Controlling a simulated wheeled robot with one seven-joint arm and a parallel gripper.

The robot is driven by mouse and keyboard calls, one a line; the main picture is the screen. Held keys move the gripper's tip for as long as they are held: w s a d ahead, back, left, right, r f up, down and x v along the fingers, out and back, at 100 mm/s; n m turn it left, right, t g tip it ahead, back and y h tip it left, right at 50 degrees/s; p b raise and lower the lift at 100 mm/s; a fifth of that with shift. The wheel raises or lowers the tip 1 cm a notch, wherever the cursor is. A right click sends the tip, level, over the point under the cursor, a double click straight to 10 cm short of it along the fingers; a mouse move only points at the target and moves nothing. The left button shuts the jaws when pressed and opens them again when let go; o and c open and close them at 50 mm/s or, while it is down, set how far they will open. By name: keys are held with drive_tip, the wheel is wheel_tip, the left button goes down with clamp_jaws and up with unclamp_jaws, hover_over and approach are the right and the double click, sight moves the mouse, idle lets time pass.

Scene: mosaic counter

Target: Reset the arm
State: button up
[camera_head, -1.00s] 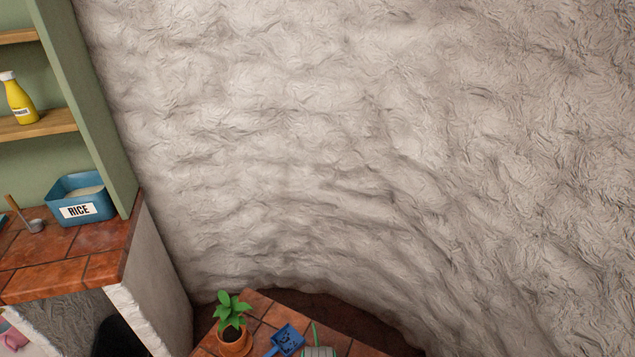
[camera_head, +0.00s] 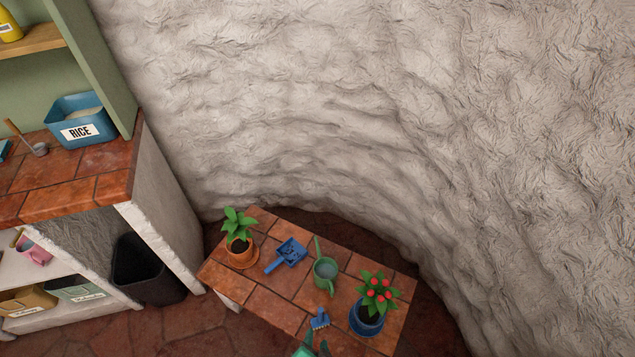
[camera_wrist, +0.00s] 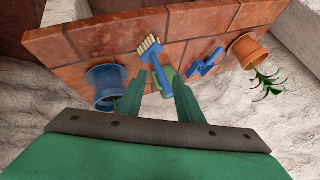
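My gripper (camera_head: 312,347) shows only as green finger tips at the bottom edge of the head view, by the front edge of the tiled table (camera_head: 262,304). In the wrist view, the two green fingers of my gripper (camera_wrist: 160,85) stand apart with nothing clearly held between them. The rest of my arm is hidden in the head view.
On the table are a terracotta potted plant (camera_head: 241,252), a blue scoop (camera_head: 288,255), a green watering can (camera_head: 325,272) and a red-flowered plant in a blue pot (camera_head: 367,318). A rough wall (camera_head: 380,130) curves behind. A shelf counter (camera_head: 70,187) with a rice bin (camera_head: 82,120) stands left.

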drive_tip(key=s+r+n+t, duration=0.3)
drive_tip(key=s+r, duration=0.3)
drive_tip(key=r, duration=0.5)
drive_tip(key=s+r+n+t, duration=0.4)
drive_tip(key=s+r, duration=0.2)
drive_tip(key=r, duration=0.5)
drive_tip(key=shift+s+d+r+n, duration=0.15)
drive_tip(key=shift+d+r+n, duration=0.15)
drive_tip(key=shift+r+n, duration=0.1)
drive_tip(key=shift+s, duration=0.15)
